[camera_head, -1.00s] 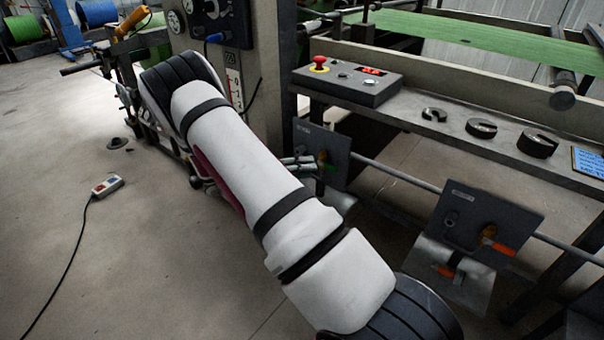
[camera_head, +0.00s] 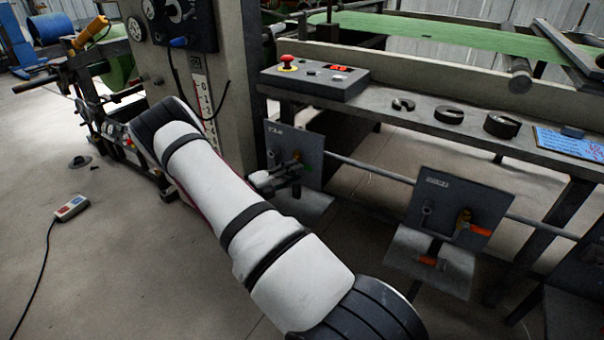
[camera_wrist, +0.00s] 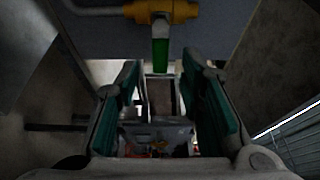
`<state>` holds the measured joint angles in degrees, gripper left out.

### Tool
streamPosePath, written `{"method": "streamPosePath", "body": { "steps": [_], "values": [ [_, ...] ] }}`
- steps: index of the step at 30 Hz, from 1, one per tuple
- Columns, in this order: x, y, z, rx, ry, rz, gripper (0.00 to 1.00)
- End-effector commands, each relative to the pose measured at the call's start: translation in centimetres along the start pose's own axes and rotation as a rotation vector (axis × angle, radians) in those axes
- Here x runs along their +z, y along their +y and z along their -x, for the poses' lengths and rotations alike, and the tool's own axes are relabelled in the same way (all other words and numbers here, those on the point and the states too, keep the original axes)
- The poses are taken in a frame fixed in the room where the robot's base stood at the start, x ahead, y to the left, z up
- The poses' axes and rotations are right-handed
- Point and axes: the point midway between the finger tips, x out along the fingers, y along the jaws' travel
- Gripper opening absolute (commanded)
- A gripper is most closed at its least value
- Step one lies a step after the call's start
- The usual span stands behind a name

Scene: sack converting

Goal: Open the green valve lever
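The green lever (camera_wrist: 160,53) hangs down from a yellow valve body (camera_wrist: 160,11) at the top of the wrist view. In the head view a small bit of green (camera_head: 308,167) shows on the left valve panel (camera_head: 283,139), mostly hidden by my gripper. My gripper (camera_wrist: 160,78) is open in the wrist view, with one teal-padded finger on each side. The lever's lower end is near the gap between the fingertips. I cannot tell how deep it is between them. No finger visibly touches it. In the head view my gripper (camera_head: 282,178) is in front of this panel.
A second panel (camera_head: 458,205) with orange-red handles stands to the right on the same pipe (camera_head: 372,172). A bench holds a control box (camera_head: 315,82) with a red button and several dark slotted weights (camera_head: 449,114). A pendant (camera_head: 71,208) with a cable lies on the open floor at left.

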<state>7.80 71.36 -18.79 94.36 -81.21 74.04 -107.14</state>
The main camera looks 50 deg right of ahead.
Motion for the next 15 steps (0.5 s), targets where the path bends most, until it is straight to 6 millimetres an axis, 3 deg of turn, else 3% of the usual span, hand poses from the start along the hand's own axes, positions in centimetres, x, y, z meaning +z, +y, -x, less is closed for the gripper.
{"method": "streamPosePath", "body": {
  "steps": [6,15],
  "values": [
    [-0.1,0.1,-2.9,0.0,0.002,-0.001,0.35],
    [0.0,0.0,-3.9,0.001,0.0,0.0,0.35]
  ]
}}
